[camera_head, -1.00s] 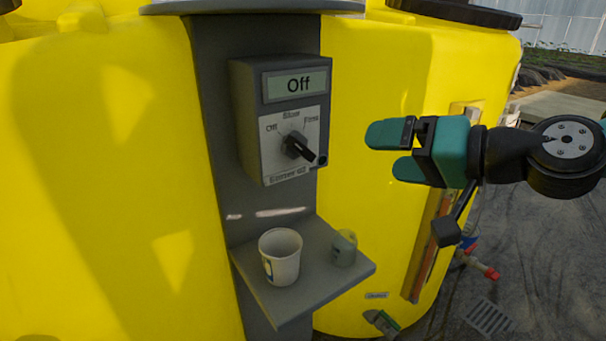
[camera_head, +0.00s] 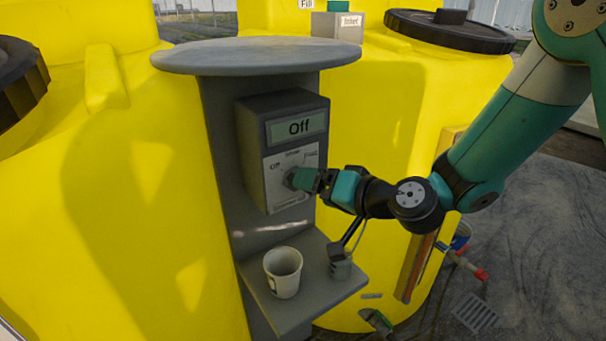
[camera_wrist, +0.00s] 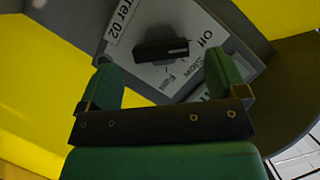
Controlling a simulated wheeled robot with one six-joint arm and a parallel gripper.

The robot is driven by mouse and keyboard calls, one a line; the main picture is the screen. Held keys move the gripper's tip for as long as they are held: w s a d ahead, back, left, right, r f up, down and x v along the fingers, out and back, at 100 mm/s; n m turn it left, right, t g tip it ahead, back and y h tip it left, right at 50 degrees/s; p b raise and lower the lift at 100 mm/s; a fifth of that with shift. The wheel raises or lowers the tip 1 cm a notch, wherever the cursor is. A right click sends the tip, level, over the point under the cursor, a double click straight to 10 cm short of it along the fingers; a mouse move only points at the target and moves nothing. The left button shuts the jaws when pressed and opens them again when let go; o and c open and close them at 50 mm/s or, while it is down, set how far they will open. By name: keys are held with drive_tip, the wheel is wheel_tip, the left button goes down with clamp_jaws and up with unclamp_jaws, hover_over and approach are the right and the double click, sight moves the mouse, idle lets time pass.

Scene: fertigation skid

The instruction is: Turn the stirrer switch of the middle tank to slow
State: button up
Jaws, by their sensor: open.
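My gripper (camera_head: 298,178) is open at the box face. In the wrist view its two green fingers (camera_wrist: 159,60) stand on either side of the knob, with visible gaps. In the head view the fingers mostly hide the knob.
A grey shelf (camera_head: 310,305) below the box holds a white cup (camera_head: 283,272) and a small grey container (camera_head: 340,264). A round grey top (camera_head: 255,57) overhangs the box. Yellow tank walls (camera_head: 400,130) stand close on both sides. A drain grate (camera_head: 482,313) lies on the floor at right.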

drive_tip(key=shift+p+x, duration=0.5)
drive_tip(key=shift+x, duration=1.85)
drive_tip(key=shift+d, duration=0.1)
drive_tip(key=shift+c, duration=0.4)
drive_tip(key=c, duration=0.8)
